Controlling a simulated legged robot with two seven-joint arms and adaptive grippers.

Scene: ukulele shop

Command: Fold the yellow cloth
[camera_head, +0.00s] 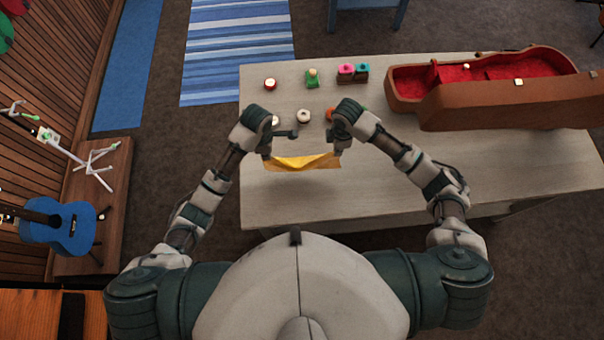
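The yellow cloth (303,163) shows as a narrow wrinkled strip over the near part of the table, between my two grippers. A shadow lies on the table below it, and I cannot tell how much of it touches the table. My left gripper (268,157) is at the cloth's left end, and my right gripper (337,153) is at its right end. Both point down, and their fingertips are too small and partly hidden to show whether they are shut on the cloth.
The pale table (400,190) is clear at its near right. Behind the grippers stand a white round item (304,116), a red round item (270,83), a green item (312,79) and a pink-topped item (346,71). An open red-lined brown case (510,102) fills the right.

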